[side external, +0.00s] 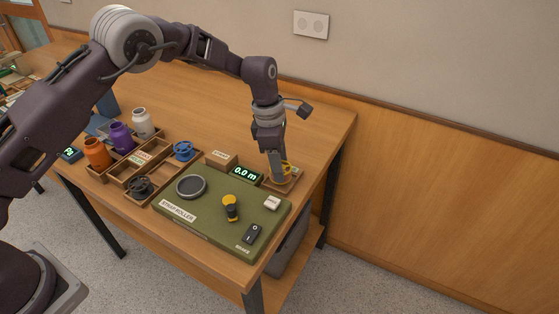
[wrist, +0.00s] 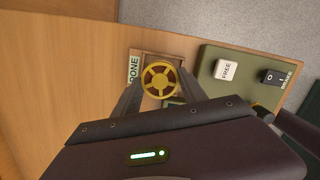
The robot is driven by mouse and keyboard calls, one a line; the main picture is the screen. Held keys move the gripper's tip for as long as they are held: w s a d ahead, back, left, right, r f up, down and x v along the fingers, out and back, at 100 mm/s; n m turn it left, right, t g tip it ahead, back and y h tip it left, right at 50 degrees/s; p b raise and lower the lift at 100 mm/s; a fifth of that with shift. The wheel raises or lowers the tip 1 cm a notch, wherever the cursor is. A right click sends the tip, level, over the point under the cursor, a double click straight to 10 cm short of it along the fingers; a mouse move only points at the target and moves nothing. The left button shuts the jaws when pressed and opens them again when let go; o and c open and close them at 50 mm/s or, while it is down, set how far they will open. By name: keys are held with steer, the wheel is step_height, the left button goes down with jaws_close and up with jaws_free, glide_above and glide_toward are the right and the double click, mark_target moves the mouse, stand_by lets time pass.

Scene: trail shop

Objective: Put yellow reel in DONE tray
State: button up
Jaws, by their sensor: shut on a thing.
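The yellow reel (wrist: 159,79) is a spoked wheel held between the fingertips of my gripper (wrist: 158,85) in the wrist view. My gripper is shut on it. The DONE tray (wrist: 135,68) is a small wooden tray directly behind the reel in that view, its label at the left. In the side view my gripper (side external: 279,174) points down over the DONE tray (side external: 294,184) at the right end of the table, and the reel (side external: 287,168) shows partly behind the fingers. I cannot tell whether the reel touches the tray floor.
The green strap roller (side external: 200,218) with a dark ring, yellow-black knob and switches stands in front of the tray. A 0.0 m display (side external: 246,175) is close to the left.

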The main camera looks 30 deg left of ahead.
steer(key=shift+f, duration=0.2)
steer(key=shift+f, duration=0.1)
steer(key=shift+f, duration=0.35)
steer(key=shift+f, duration=0.1)
stand_by(0.6)
steer(key=o, duration=2.1)
steer(key=shift+r, duration=4.05)
